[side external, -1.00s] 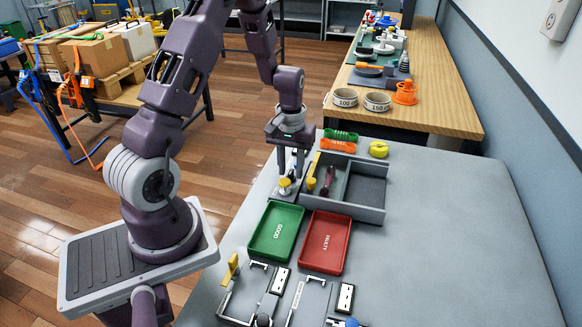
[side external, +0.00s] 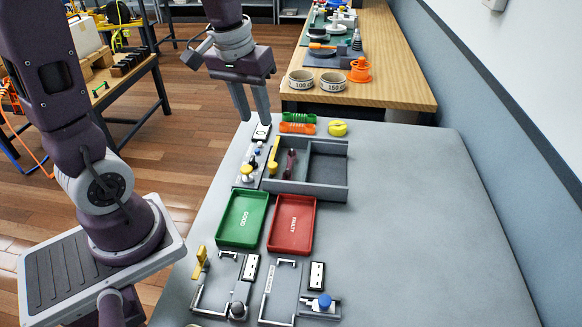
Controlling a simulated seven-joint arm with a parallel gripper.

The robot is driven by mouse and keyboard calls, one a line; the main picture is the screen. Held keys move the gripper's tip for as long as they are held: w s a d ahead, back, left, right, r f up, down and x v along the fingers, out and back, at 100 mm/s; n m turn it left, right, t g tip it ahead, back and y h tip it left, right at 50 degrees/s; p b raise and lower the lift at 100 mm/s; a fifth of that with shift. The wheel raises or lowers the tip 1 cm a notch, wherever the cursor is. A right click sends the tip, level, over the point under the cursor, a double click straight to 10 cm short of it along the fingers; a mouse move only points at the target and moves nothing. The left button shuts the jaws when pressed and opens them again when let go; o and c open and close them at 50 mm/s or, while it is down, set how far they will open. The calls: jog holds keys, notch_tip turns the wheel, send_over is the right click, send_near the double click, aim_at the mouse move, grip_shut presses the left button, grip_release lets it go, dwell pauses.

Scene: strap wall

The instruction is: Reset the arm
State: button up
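My gripper (side external: 254,119) hangs above the far left edge of the grey table (side external: 410,190), fingers pointing down. Its two fingers stand apart with a gap between them, and I see nothing held. A small white-topped fixture (side external: 261,132) lies just below the fingertips; I cannot tell whether they touch it. The dark purple arm bends over from the left side of the picture.
A divided grey bin (side external: 318,190) holds a yellow and a dark tool. A green tray (side external: 242,218) and a red tray (side external: 292,224) lie nearer. Clamp fixtures (side external: 270,290) stand in front. Green and orange pieces (side external: 298,122) and a yellow ring (side external: 337,128) lie behind. The table's right side is clear.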

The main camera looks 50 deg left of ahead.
jog(key=s+d+r+m+t, duration=0.1)
jog(key=s+d+r+m, duration=0.1)
jog(key=s, duration=0.5)
jog(key=s+d+r+m+t, duration=0.2)
jog(key=s+d+r+m, duration=0.1)
jog(key=s+d, duration=0.4)
jog(key=shift+r, duration=0.5)
jog(key=shift+a, duration=0.1)
